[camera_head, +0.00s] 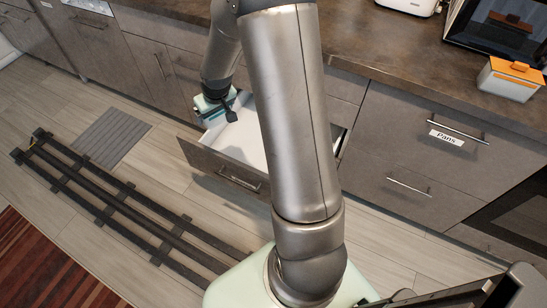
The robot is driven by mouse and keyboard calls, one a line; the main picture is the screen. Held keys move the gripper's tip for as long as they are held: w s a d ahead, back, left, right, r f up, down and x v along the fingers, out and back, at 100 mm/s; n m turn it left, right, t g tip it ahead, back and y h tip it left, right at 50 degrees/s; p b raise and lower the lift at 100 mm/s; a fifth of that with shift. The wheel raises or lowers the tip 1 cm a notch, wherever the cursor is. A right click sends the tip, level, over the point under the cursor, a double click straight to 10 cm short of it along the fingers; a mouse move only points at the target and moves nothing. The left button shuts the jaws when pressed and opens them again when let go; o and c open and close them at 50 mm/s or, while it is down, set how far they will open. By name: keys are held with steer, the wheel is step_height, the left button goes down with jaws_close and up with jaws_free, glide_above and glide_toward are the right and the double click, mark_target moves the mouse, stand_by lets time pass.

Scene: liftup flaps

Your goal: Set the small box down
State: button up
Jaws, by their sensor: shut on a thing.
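My gripper (230,108) is at the far end of my arm, low over the back left part of an open drawer (222,170). It is shut on the small box, but my gripper's own body hides most of the grip. The box's outline cannot be told apart from the pale green hand, and I cannot tell whether it touches the drawer floor. The drawer has a grey-brown front with a bar handle and a white inside. My arm covers its right part.
A white container with an orange lid (513,73) stands on the brown counter (400,50) at the right, near a dark appliance (495,28). A closed drawer labelled "Pans" (446,137) is right of my arm. Dark floor rails (120,205) run at the left.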

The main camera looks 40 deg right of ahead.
steer(key=w+d+f+b, duration=0.1)
steer(key=d+f+b, duration=0.3)
steer(key=f+b, duration=0.75)
steer(key=d+f+b, duration=0.5)
steer(key=f+b, duration=0.5)
steer(key=f, duration=0.3)
steer(key=b, duration=0.5)
glide_toward(238, 138)
steer(key=shift+w+a+f, duration=0.25)
steer(key=shift+w+f, duration=0.5)
steer(key=shift+f, duration=0.1)
steer(key=shift+s+b+x, duration=0.2)
steer(key=shift+b+x, duration=0.15)
steer(key=shift+x, duration=0.55)
steer(key=shift+s+b+x, duration=0.15)
steer(key=shift+b+x, duration=0.2)
steer(key=shift+x, duration=0.55)
steer(key=shift+d+f, duration=0.15)
steer(key=shift+f, duration=0.1)
steer(key=shift+f, duration=0.1)
steer(key=o, duration=0.7)
steer(key=shift+o, duration=0.2)
steer(key=p+v, duration=0.4)
steer(key=v, duration=0.8)
steer(key=shift+s, duration=0.15)
steer(key=shift+d, duration=0.1)
